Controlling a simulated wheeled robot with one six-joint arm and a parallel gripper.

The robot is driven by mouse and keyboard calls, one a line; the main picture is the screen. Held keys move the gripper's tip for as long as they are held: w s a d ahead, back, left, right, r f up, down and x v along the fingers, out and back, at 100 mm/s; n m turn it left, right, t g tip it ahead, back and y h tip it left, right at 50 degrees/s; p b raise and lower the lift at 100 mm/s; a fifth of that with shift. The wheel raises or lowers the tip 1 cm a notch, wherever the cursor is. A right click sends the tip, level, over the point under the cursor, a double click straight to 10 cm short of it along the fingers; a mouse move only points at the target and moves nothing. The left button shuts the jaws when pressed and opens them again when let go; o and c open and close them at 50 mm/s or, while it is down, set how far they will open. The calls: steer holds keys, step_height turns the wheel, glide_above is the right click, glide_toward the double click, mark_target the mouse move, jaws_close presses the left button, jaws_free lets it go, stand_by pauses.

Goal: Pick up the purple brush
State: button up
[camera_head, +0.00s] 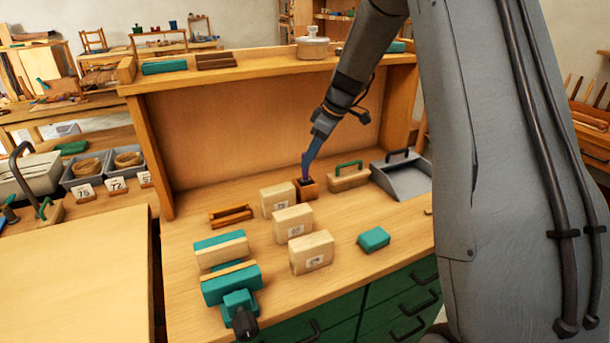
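The purple brush (308,163) stands tilted, with its lower end at a small dark brown wooden holder (307,191) near the back of the workbench. Its upper part is bluish and meets my gripper (321,132), which comes down from the upper right. My gripper is at the top of the brush. The fingers are too small and dark to tell whether they are shut on it. The brush's lowest tip is hidden in or behind the holder's rim.
Pale numbered blocks (292,220) stand just in front of the holder. A wooden block with a green handle (348,177) and a grey dustpan-like tray (402,176) are to its right. A teal block (373,239) and a clamp (239,308) lie nearer. The raised back shelf (262,67) runs behind.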

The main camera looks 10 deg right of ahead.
mark_target(305, 179)
steer(key=shift+p+x, duration=0.9)
steer(key=shift+x, duration=1.25)
steer(key=shift+w+a+r, duration=0.1)
jaws_close()
steer(key=shift+r, duration=0.15)
